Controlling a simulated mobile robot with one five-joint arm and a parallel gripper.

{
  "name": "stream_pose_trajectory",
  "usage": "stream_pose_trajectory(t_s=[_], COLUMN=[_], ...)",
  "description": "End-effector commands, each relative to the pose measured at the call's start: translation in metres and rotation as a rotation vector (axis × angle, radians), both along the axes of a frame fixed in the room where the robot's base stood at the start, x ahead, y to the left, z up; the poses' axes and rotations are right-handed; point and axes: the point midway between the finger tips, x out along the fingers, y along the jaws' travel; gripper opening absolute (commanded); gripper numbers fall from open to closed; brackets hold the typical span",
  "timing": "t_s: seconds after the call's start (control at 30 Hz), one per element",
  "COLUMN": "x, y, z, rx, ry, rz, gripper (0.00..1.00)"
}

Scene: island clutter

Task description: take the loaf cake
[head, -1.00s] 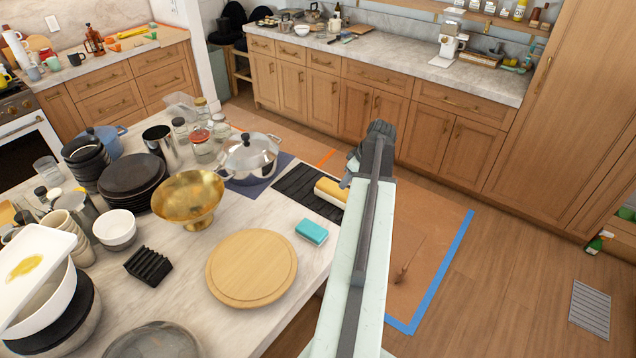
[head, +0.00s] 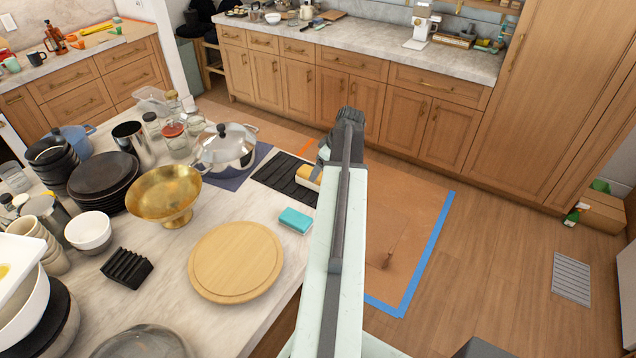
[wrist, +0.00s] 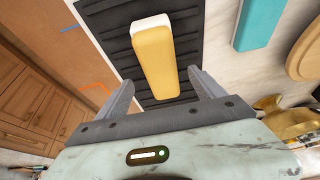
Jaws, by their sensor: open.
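The loaf cake (wrist: 155,60) is a yellow block with a white end, lying on a black ridged mat (wrist: 105,15) on the island top. In the head view the loaf cake (head: 312,174) shows only in part, at the mat's right side, partly hidden by my arm. My gripper (wrist: 160,85) is open in the wrist view, with one finger on each side of the cake's near end and gaps between. I cannot tell how far the fingertips are above the mat. In the head view my gripper is mostly hidden by the arm.
A teal sponge (head: 295,220) and a round wooden board (head: 236,262) lie near the mat. A lidded steel pot (head: 226,148), a gold bowl (head: 166,194) and black plates (head: 104,178) crowd the island to the left. Open floor lies right of the island.

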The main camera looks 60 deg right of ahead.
Motion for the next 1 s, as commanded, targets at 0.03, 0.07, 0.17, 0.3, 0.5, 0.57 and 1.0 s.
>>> stream_pose_trajectory(t_s=[0.03, 0.07, 0.17, 0.3, 0.5, 0.57, 1.0], x=[0.003, 0.005, 0.012, 0.019, 0.019, 0.019, 0.019], y=[0.000, 0.000, 0.002, 0.001, 0.001, 0.001, 0.001], z=[-0.010, -0.015, -0.034, -0.047, -0.043, -0.043, -0.043], rx=[0.000, 0.000, 0.000, 0.000, 0.000, 0.000, 0.001], ry=[0.000, 0.000, 0.000, 0.000, 0.000, 0.000, 0.000], rz=[0.001, 0.000, 0.001, 0.001, -0.001, -0.001, -0.002], gripper=[0.78, 0.78, 0.78, 0.78, 0.78, 0.64, 0.00])
